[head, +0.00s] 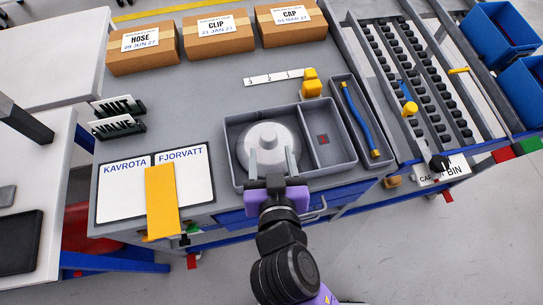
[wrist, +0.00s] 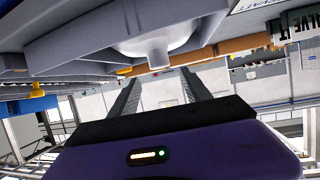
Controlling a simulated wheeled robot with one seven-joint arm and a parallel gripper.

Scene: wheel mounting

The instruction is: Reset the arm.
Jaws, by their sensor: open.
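My gripper (head: 272,160) is at the front edge of the grey tray (head: 231,132), with its two fingers apart and nothing seen between them. In the wrist view my gripper (wrist: 160,82) also shows two spread fingers with a clear gap. A pale round part with a raised centre (head: 268,138) lies in the tray's left compartment. In the head view the fingers overlap its near side; contact cannot be told. The wrist view shows its pale knob (wrist: 158,50) beyond and above the fingers.
A small dark red piece (head: 323,139) lies in the tray's right compartment. A blue-handled tool (head: 357,116) lies in a narrow tray beside it. Cartons (head: 220,37) line the back. A sloped rack (head: 415,75) stands right. A yellow strip (head: 163,200) lies on white cards at left.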

